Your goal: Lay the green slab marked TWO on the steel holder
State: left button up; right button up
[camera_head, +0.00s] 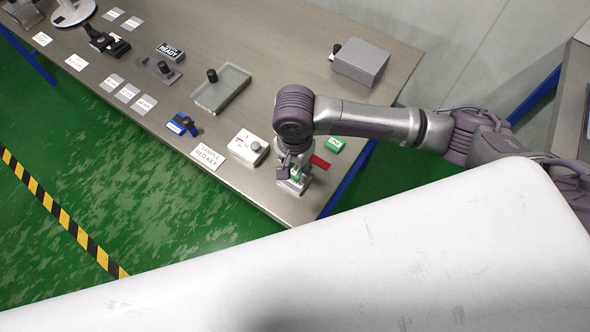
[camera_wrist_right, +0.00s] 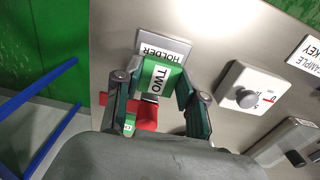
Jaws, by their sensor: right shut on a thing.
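The green slab marked TWO (camera_wrist_right: 158,82) is between the fingers of my right gripper (camera_wrist_right: 160,76), which is shut on it. The steel holder (camera_wrist_right: 163,46), a grey plate with a white HOLDER label, lies just beyond the slab in the right wrist view. The slab overlaps the holder's near part there; I cannot tell whether they touch. In the head view my right gripper (camera_head: 292,178) is low over the table's near right corner and covers most of the slab and holder. My left gripper is not in view.
A red piece (camera_wrist_right: 146,115) lies beside the gripper. Another green block (camera_head: 334,145) is behind it. A white dial box (camera_head: 247,147) and a SAMPLE RED KEY card (camera_head: 207,156) are to the left. The table's edge is close by.

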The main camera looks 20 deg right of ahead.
aim_at(295, 171)
jog(key=shift+f, duration=1.4)
jog(key=o, duration=0.9)
jog(key=shift+o, duration=0.2)
notch_tip(295, 171, up, 12)
